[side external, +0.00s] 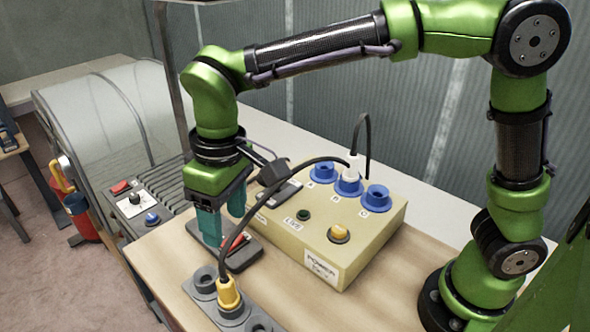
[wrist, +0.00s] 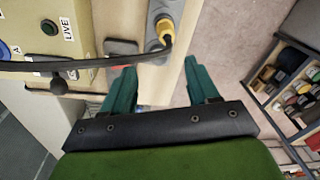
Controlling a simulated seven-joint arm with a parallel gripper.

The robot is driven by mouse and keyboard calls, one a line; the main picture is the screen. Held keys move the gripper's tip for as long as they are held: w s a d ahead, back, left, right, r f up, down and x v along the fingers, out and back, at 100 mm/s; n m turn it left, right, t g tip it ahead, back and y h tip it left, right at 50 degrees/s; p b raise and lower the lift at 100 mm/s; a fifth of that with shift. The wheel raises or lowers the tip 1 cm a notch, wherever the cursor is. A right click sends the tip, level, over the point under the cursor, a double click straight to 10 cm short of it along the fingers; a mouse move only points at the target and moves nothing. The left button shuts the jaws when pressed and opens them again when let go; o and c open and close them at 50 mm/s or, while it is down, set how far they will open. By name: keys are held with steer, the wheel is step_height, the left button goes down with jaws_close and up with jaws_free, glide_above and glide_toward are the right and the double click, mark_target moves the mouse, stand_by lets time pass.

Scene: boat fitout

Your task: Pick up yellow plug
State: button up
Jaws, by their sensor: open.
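The yellow plug (side external: 229,293) stands upright in a grey socket strip (side external: 262,322) at the front of the wooden bench. A black cable rises from its top and runs toward the power box. In the wrist view the plug (wrist: 164,33) shows beyond the fingertips, roughly between them in line, with its cable bending to the left. My gripper (side external: 224,230) is open with teal fingers pointing down, behind the plug and apart from it. In the wrist view nothing is held between the fingers (wrist: 158,66).
A beige power box (side external: 378,238) with blue sockets stands right of my gripper; a white plug (side external: 351,170) sits in the middle socket. The black cable (side external: 262,205) arches close to my gripper. A dark tray (side external: 254,254) with a red item lies below the fingers.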

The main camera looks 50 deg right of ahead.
mark_target(224, 277)
steer(key=shift+h, duration=0.3)
steer(key=f, duration=0.3)
steer(key=a+f, duration=0.1)
steer(key=f, duration=0.5)
steer(key=shift+w+a+f, duration=0.3)
steer(key=shift+w+a, duration=0.05)
steer(key=shift+a, duration=0.05)
steer(key=f, duration=0.5)
steer(key=shift+s+a+f, duration=0.15)
steer(key=shift+s+f, duration=0.15)
jaws_close()
